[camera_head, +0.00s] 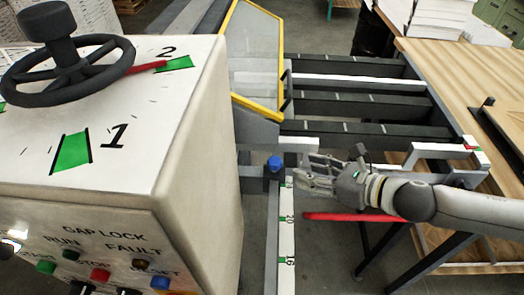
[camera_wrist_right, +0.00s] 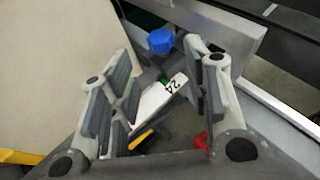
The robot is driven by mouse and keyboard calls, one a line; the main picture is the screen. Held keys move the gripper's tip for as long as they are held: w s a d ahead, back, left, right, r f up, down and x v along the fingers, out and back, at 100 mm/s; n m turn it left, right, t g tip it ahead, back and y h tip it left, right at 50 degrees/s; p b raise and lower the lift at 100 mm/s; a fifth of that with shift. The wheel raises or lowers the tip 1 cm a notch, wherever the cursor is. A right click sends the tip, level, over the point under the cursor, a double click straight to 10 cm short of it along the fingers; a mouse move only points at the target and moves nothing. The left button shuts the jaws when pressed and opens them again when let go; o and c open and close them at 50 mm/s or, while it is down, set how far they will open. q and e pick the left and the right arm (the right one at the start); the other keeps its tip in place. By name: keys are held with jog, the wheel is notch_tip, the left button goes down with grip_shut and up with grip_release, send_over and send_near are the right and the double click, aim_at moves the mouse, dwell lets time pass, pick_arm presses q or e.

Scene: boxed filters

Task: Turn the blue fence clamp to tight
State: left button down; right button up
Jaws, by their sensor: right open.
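The blue fence clamp (camera_head: 274,163) is a small blue knob on a dark block at the end of the light fence bar, just right of the big machine cabinet. It also shows in the right wrist view (camera_wrist_right: 160,40), beyond the fingertips and near the middle. My right gripper (camera_head: 302,178) is open and empty, just right of the clamp and apart from it. In the right wrist view its fingers (camera_wrist_right: 155,92) stand wide apart with the scale strip visible between them. Whether the knob is tight or loose I cannot tell. My left gripper is not in view.
The cabinet (camera_head: 195,150) with a black handwheel (camera_head: 68,70) stands close on the left. A scale strip (camera_head: 287,235) runs below the clamp. A red bar (camera_head: 350,217) lies under my right arm. Dark rails (camera_head: 350,96) and a wooden table (camera_head: 455,70) are beyond.

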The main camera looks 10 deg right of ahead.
aim_at(277, 162)
jog(key=p+x, duration=0.1)
jog(key=x, duration=0.7)
jog(key=shift+w+a+p, duration=0.15)
jog(key=shift+a+p, duration=0.05)
jog(key=shift+p, duration=0.2)
jog(key=shift+w+a+f, duration=0.25)
jog(key=shift+w+a, duration=0.1)
jog(key=shift+w, duration=0.05)
jog(key=shift+w+a+f, duration=0.2)
jog(key=shift+w+a, duration=0.05)
jog(key=shift+w, duration=0.05)
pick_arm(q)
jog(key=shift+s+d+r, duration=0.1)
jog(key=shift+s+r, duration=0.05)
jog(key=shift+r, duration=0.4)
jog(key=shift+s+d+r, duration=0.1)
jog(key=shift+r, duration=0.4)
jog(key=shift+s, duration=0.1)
